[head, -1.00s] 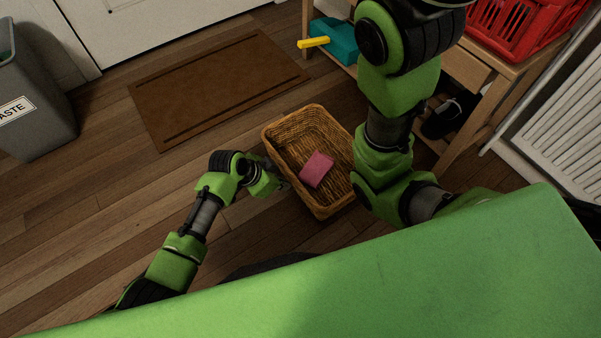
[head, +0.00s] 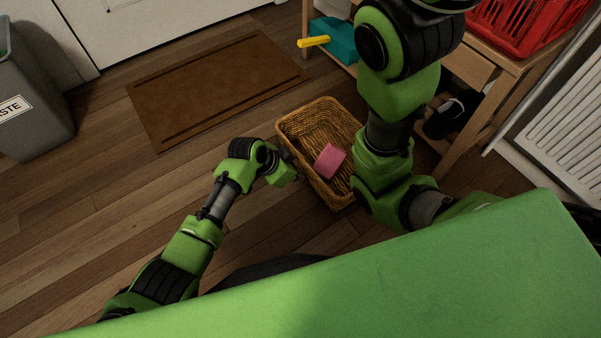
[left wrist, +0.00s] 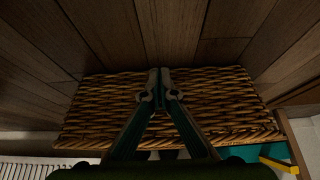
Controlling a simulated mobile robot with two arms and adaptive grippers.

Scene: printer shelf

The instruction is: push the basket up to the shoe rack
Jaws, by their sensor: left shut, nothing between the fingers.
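The wicker basket (head: 313,122) stands on the wooden floor with a pink block (head: 330,161) inside. My left gripper (head: 293,167) is at the basket's left long side, low down. In the left wrist view its fingertips (left wrist: 160,78) are shut together with nothing between them, in front of the woven side (left wrist: 225,100). They look to be at or against the wicker; exact contact is hard to tell. The wooden shoe rack (head: 466,68) stands to the right of the basket, partly hidden by my right arm. My right gripper is out of the picture.
A red crate (head: 515,25) is on top of the rack, and dark shoes (head: 452,115) are on its lower shelf. A teal object with a yellow handle (head: 333,40) sits at its left end. A brown doormat (head: 215,88) lies behind left; a grey waste bin (head: 35,100) stands far left.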

